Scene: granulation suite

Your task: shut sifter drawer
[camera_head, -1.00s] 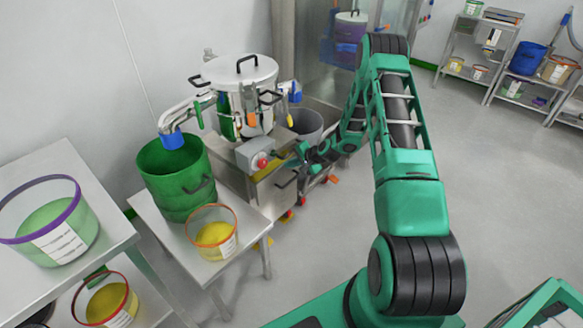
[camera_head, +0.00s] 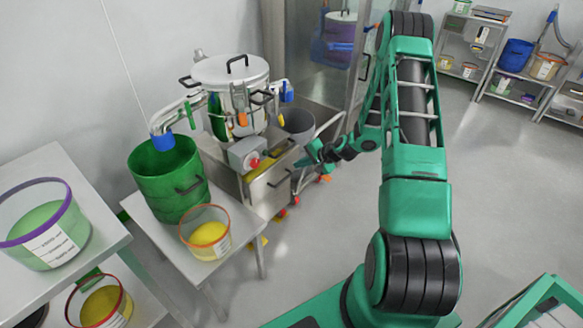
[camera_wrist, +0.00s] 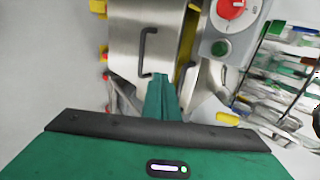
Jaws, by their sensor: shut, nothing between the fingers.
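The sifter (camera_head: 232,80) is a steel vessel with a lid, standing on a steel cabinet by the wall. Its drawer (camera_head: 268,193) is in the cabinet front, below a grey control box with a red button. A yellow strip shows along the drawer's top, so it appears partly out. The drawer front (camera_wrist: 122,42) with its dark bar handle (camera_wrist: 147,50) also shows in the wrist view. My gripper (camera_head: 304,160) is shut and empty, just right of the drawer front. In the wrist view its fingers (camera_wrist: 161,88) point at the drawer's edge beside the handle; contact cannot be told.
A green drum (camera_head: 168,180) and a tub of yellow powder (camera_head: 206,236) stand on a small table left of the drawer. A grey bin (camera_head: 299,125) is behind my gripper. Shelves (camera_head: 517,75) stand at the back right. The floor in front of the sifter is clear.

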